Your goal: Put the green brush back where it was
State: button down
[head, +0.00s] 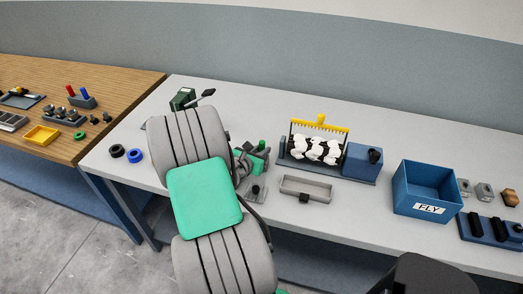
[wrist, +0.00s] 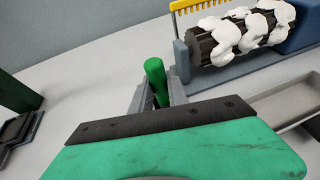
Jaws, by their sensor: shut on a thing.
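The green brush shows in the wrist view as an upright green handle (wrist: 155,75) between the grey fingers of my gripper (wrist: 158,103). Its lower part is hidden by the fingers and my own wrist. In the head view the handle's green top (head: 262,144) stands just above my gripper (head: 256,160), partly hidden by my arm. My gripper is shut on the brush, left of the carding roller. I cannot tell whether the brush touches the table.
A roller with white fluff (head: 315,149) stands under a yellow comb (head: 320,126). A grey tray (head: 306,188) lies in front, and a blue FLY bin (head: 427,188) stands to the right. Black and blue rings (head: 135,155) lie left. A dark green box (head: 182,99) stands behind my arm.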

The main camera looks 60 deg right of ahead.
jog(key=shift+f, duration=0.2)
jog(key=c, duration=1.2)
grip_release()
